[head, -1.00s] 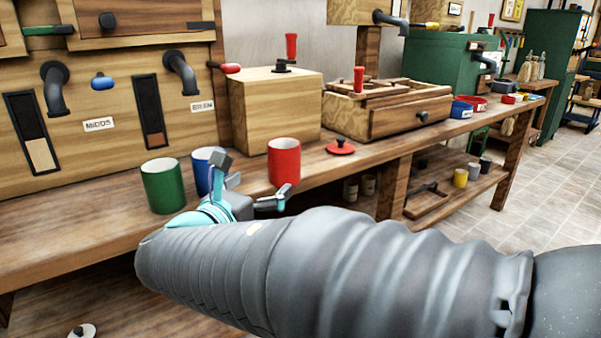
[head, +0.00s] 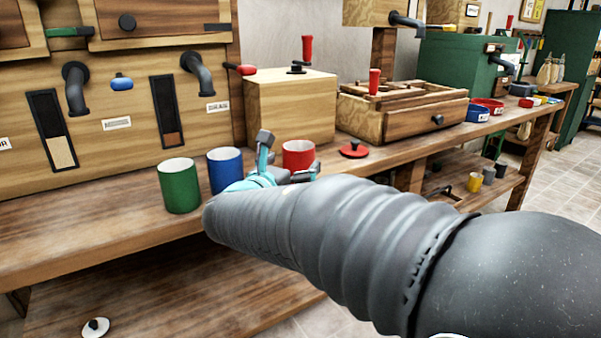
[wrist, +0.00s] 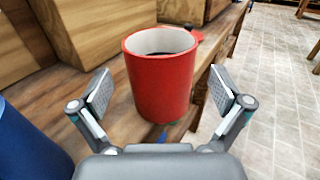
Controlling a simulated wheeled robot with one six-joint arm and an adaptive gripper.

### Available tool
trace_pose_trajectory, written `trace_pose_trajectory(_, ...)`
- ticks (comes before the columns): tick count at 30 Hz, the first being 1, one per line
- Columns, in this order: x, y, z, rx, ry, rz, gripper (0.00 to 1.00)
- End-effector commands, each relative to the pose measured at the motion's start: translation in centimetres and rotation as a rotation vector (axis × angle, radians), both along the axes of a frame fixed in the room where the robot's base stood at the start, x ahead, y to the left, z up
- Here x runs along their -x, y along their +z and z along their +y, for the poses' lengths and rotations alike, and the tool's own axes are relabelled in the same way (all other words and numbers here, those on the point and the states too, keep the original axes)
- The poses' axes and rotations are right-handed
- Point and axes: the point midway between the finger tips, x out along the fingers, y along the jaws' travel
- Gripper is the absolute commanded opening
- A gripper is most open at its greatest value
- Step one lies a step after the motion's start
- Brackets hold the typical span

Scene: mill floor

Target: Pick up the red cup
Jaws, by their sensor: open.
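The red cup (head: 298,156) stands upright on the wooden workbench (head: 120,218), its lower part hidden behind my gripper in the head view. In the wrist view the red cup (wrist: 161,80) is straight ahead, its white inside showing. My gripper (wrist: 160,98) is open and empty, with one finger to the left of the cup and one to the right. The fingers appear apart from the cup. In the head view my gripper (head: 287,160) is at the cup's near side.
A blue cup (head: 225,170) and a green cup (head: 178,186) stand left of the red cup. A red lid (head: 353,150) lies to its right. A wooden box (head: 290,107) stands behind. The bench's front edge is close.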

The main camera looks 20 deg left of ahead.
Motion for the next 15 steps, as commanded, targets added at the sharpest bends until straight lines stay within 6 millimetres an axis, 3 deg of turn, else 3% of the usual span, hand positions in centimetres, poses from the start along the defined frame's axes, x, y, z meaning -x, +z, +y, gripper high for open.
trace_pose_trajectory(6,-2.9,0.1,-0.5,0.000,-0.002,0.001,1.00)
trace_pose_trajectory(13,-3.2,0.1,-0.5,0.000,0.000,0.000,1.00)
trace_pose_trajectory(14,-3.2,0.1,-0.5,0.000,0.000,0.000,0.97)
trace_pose_trajectory(15,-3.2,0.1,-0.5,0.000,0.000,0.000,0.88)
